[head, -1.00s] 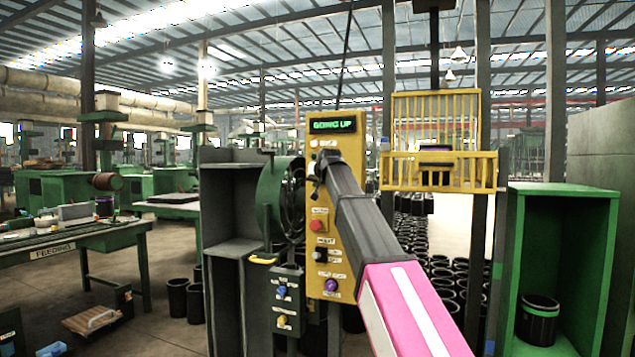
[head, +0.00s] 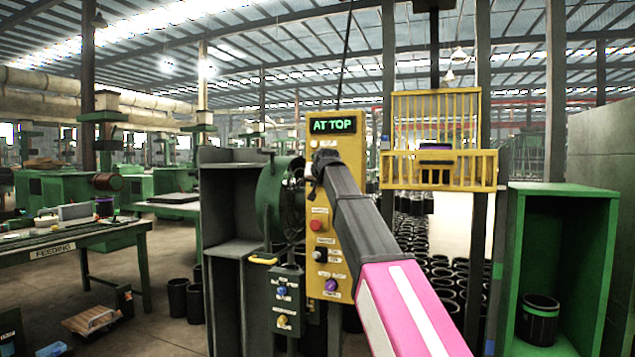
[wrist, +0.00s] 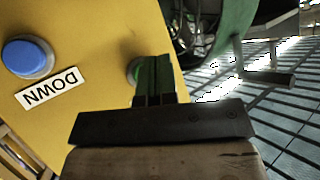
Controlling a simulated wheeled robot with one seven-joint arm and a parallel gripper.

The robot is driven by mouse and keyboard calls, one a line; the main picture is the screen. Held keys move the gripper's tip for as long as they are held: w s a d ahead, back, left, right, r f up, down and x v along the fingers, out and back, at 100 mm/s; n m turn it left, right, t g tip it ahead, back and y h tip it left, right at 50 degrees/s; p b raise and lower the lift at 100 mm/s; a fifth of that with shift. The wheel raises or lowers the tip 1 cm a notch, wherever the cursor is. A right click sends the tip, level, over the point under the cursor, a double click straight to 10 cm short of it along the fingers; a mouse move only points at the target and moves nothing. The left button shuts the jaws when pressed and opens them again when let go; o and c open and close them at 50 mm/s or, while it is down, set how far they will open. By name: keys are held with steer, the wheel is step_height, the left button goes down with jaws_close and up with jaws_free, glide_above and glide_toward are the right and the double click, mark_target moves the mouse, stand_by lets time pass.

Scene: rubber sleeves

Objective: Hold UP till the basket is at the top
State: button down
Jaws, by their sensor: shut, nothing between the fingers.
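The yellow basket (head: 467,170) hangs high at the right of the yellow control panel (head: 345,238) in the head view, with a dark item in it. The panel's display (head: 333,125) reads "AT TOP" in green. My gripper (head: 320,158) is at the upper part of the panel, its fingers mostly hidden by my arm. In the wrist view my shut, empty fingers (wrist: 154,78) are in front of a green button (wrist: 133,70), which they partly cover; contact cannot be told. A blue button (wrist: 27,57) labelled DOWN is left of them.
Lower on the panel are a red button (head: 316,225) and a purple knob (head: 331,285). A green cabinet (head: 512,240) stands at right, a feeding table (head: 75,245) at left. Black sleeves (head: 445,275) stand behind.

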steer(key=s, duration=0.2)
steer(key=s+a, duration=0.1)
steer(key=s, duration=0.1)
steer(key=shift+a, duration=0.15)
steer(key=s+d+f+g+h, duration=0.15)
steer(key=d+f, duration=0.25)
steer(key=f, duration=0.8)
steer(key=s+d+f+g, duration=0.2)
steer(key=s+d+f, duration=0.15)
steer(key=f, duration=0.85)
steer(key=s+d+f+g+h, duration=0.15)
steer(key=d+f, duration=0.25)
steer(key=f, duration=0.9)
steer(key=s+d+f+g, duration=0.2)
steer(key=s+d+f, duration=0.2)
steer(key=s+f, duration=0.4)
steer(key=s+d+f+g, duration=0.2)
steer(key=s+d+f, duration=0.2)
steer(key=s+f, duration=0.4)
steer(key=s+d+f+g, duration=0.2)
steer(key=s+d+f, duration=0.2)
steer(key=s+f, duration=0.5)
step_height(320, 180, down, 4)
steer(key=shift+m+g+h, duration=0.4)
steer(key=shift+d, duration=0.1)
